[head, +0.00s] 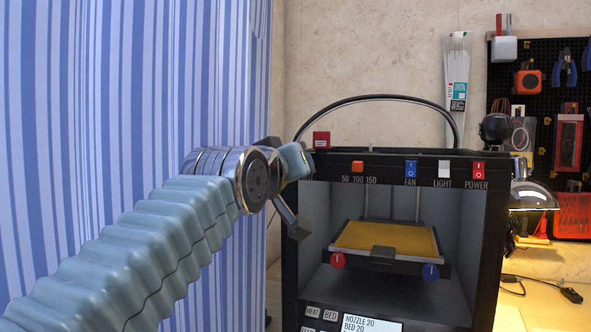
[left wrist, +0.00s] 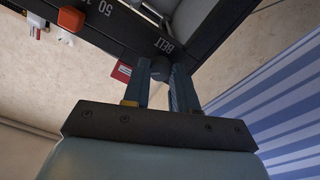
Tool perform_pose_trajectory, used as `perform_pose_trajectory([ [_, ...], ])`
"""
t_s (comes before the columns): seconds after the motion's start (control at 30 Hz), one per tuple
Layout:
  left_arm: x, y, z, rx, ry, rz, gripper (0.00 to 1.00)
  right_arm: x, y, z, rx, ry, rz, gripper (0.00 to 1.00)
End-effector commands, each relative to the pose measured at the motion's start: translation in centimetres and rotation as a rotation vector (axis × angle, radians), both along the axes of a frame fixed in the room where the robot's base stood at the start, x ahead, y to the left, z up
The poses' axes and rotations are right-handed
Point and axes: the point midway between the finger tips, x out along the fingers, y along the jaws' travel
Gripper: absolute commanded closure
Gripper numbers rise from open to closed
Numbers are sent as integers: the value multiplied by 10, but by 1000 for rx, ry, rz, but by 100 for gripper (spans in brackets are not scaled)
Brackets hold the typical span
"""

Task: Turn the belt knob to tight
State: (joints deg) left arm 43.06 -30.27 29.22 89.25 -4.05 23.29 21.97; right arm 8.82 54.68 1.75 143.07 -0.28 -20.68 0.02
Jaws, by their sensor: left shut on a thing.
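The black 3D printer (head: 404,159) stands at the right of the head view. My left gripper (head: 299,162) is at the upper left corner of its front frame, and my wrist partly blocks the view there. In the left wrist view the two fingers (left wrist: 161,84) are closed around the small belt knob (left wrist: 160,68), just below the BELT label. Most of the knob is hidden between the fingers, so I cannot read its setting. My right gripper is in neither view.
An orange slider (head: 357,167) and the fan (head: 410,168), light (head: 444,169) and power (head: 478,170) switches line the printer's top front. A red box (head: 321,140) sits above the top edge. A striped curtain (head: 110,90) fills the left. A lamp (head: 532,195) stands right.

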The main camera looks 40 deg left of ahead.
Motion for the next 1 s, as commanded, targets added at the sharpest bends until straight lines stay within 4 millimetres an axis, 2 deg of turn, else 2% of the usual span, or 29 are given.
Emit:
perform_pose_trajectory([
  [0.3,1,-1,-4,120,49,-3,100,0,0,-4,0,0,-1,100],
  [0.87,1,0,-5,147,60,-2,100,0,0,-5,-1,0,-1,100],
  [0.9,1,0,-5,147,60,-2,70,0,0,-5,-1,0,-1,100],
  [1.0,1,0,-4,148,57,-1,55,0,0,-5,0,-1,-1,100],
])
